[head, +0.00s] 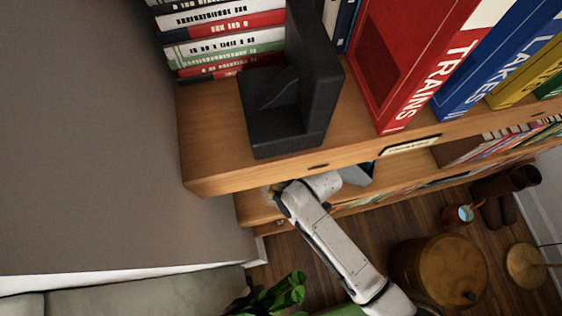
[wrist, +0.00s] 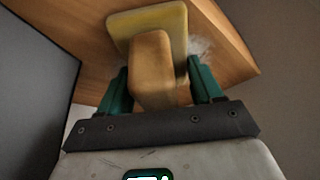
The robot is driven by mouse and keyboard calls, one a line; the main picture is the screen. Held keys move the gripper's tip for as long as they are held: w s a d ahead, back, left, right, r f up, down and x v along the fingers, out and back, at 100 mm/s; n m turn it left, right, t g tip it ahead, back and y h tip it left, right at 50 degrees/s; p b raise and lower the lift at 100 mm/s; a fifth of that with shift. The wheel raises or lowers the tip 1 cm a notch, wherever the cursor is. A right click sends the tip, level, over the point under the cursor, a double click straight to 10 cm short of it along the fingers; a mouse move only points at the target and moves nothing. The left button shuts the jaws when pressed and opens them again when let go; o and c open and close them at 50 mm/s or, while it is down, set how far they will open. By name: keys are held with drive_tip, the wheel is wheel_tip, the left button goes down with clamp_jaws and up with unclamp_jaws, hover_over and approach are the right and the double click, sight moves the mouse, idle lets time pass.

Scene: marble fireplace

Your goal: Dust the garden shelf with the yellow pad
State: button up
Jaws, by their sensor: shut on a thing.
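In the wrist view my gripper (wrist: 160,85) is shut with its green fingers on either side of the brown grip block (wrist: 152,68) of the yellow pad (wrist: 150,18). The pad lies against, or very close to, a wooden shelf board (wrist: 225,42). A pale, dusty patch (wrist: 200,47) shows on the board just right of the pad. In the head view my arm reaches below the upper board to a lower wooden shelf (head: 250,208) at its left end; the pad and fingers are mostly hidden there. I cannot tell from any readable label which shelf is the garden one.
The upper board (head: 215,163) overhangs my wrist. It carries a black bookend (head: 290,128), stacked books (head: 225,38) and a red TRAINS book (head: 400,60). A grey wall (head: 90,130) bounds the left. A plant (head: 285,293) and a round wooden stool (head: 438,272) stand below.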

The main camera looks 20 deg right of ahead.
sight(270, 187)
drive_tip(key=shift+s+d+p, duration=0.1)
drive_tip(key=shift+d+p, duration=0.45)
drive_tip(key=shift+d, duration=1.25)
drive_tip(key=shift+w+f+b, duration=0.15)
drive_tip(key=shift+w+b, duration=0.15)
drive_tip(key=shift+w, duration=0.75)
drive_tip(key=shift+a+p, duration=0.3)
drive_tip(key=shift+a, duration=1.65)
drive_tip(key=shift+w+a+r, duration=0.1)
drive_tip(key=shift+a, duration=0.85)
drive_tip(key=shift+w+a+r, duration=0.1)
drive_tip(key=shift+a, duration=0.8)
drive_tip(key=shift+a+f, duration=0.15)
drive_tip(key=shift+a, duration=1.7)
drive_tip(key=shift+w, duration=1.05)
drive_tip(key=shift+d, duration=1.05)
drive_tip(key=shift+s+d+p, duration=0.1)
drive_tip(key=shift+d+p, duration=0.4)
drive_tip(key=shift+d, duration=0.55)
